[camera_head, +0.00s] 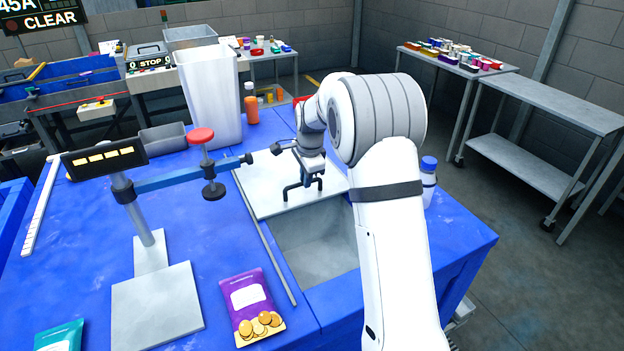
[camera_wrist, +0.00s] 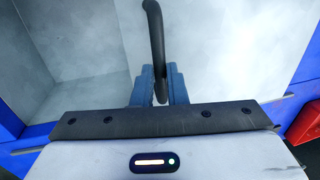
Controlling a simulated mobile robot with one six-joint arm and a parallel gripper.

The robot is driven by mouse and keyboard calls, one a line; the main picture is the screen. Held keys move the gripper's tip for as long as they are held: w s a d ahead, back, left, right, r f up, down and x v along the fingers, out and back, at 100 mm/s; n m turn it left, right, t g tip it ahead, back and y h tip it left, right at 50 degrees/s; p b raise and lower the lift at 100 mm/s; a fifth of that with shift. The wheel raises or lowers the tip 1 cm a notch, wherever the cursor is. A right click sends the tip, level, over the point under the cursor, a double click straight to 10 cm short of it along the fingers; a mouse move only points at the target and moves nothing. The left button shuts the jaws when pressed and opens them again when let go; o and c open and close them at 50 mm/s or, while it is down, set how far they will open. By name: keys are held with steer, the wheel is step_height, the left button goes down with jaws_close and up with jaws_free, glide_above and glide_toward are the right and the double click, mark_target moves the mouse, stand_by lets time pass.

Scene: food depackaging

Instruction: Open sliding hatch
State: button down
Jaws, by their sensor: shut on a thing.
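The sliding hatch (camera_head: 262,196) is a flat grey metal plate set in the blue table. It covers the far part of a rectangular opening (camera_head: 318,245), and the near part stands open, showing a grey inner bin. A dark bar handle (camera_head: 291,192) stands on the hatch. My gripper (camera_head: 308,178) is over the hatch at this handle. In the wrist view the blue fingers of my gripper (camera_wrist: 160,90) are closed around the dark handle (camera_wrist: 154,30). The hatch plate (camera_wrist: 215,50) also shows there. The far edge of the hatch is partly hidden by my arm.
A purple snack bag (camera_head: 250,305) lies left of the opening. A stand with a blue arm and red knob (camera_head: 201,135) reaches close to the hatch's left side. A tall white bin (camera_head: 208,95) and orange bottle (camera_head: 251,108) stand behind. A blue-capped bottle (camera_head: 429,180) stands right of my arm.

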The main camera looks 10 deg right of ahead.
steer(key=shift+a, duration=0.25)
steer(key=c, duration=1.7)
jaws_free()
steer(key=shift+s+a, duration=0.1)
steer(key=shift+a, duration=0.05)
steer(key=shift+o, duration=1.2)
steer(key=shift+d, duration=0.35)
step_height(320, 180, up, 8)
steer(key=s+b, duration=0.1)
steer(key=shift+s+d+f, duration=0.15)
steer(key=shift+s+f, duration=0.05)
steer(key=shift+s, duration=0.05)
steer(key=shift+r, duration=0.1)
steer(key=s+d+r+n+t, duration=0.1)
steer(key=s+n, duration=1.4)
steer(key=s, duration=2.1)
steer(key=shift+s+d+h, duration=0.15)
steer(key=shift+h, duration=0.15)
